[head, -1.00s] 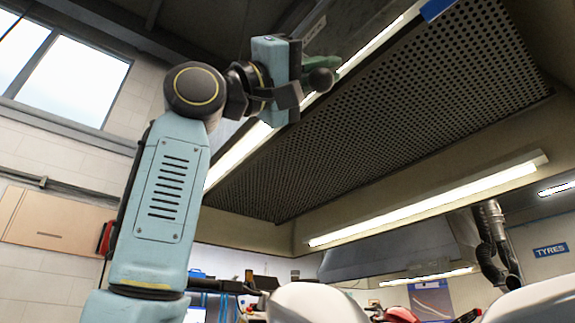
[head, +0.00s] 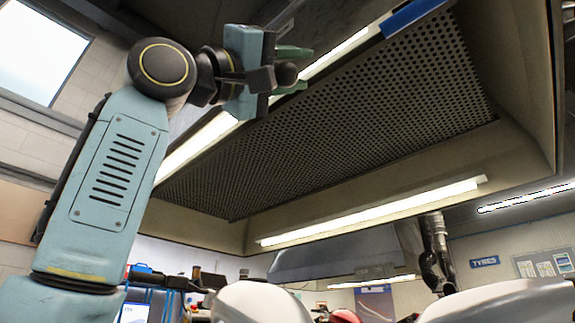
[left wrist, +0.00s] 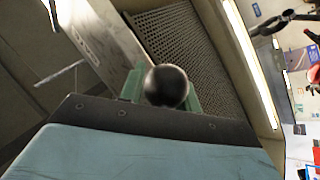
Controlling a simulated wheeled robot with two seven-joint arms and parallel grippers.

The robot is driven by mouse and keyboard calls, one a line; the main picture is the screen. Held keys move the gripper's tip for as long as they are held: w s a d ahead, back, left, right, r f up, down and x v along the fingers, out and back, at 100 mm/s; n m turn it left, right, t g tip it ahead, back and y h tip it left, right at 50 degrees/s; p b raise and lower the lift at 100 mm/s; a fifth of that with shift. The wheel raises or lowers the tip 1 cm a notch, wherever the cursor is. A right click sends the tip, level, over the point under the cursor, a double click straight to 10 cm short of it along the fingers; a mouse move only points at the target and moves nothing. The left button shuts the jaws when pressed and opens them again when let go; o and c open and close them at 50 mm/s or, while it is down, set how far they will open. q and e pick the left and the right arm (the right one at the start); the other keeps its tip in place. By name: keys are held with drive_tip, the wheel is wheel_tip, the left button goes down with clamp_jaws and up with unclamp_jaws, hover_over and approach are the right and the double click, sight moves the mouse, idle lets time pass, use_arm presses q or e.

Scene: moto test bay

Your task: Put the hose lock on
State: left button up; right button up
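My left gripper (head: 292,70) is raised high in front of the ceiling hood in the head view. Its two green fingers stand apart, one above the other, pointing right. A dark round ball shows between or in front of them; I cannot tell whether it is part of the gripper or a separate thing. The left wrist view also shows my left gripper (left wrist: 162,88), with green on both sides of the ball. No hose lock can be made out in either view. My right gripper is not in view.
A large hood with a perforated panel (head: 340,120) and a strip light (head: 375,211) hangs overhead. Pale rounded shapes (head: 258,303) show at the bottom edge. A dark duct (head: 436,252) and a TYRES sign (head: 485,262) are at the back right.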

use_arm(q)
drive_tip(key=shift+s+d+r, duration=0.1)
drive_tip(key=shift+a, duration=0.4)
drive_tip(key=shift+s+a+f+b, duration=0.15)
drive_tip(key=shift+a+f+b, duration=0.1)
drive_tip(key=shift+f+b, duration=0.05)
drive_tip(key=b+v, duration=0.5)
drive_tip(key=v, duration=0.7)
drive_tip(key=shift+a, duration=0.2)
drive_tip(key=shift+s, duration=0.1)
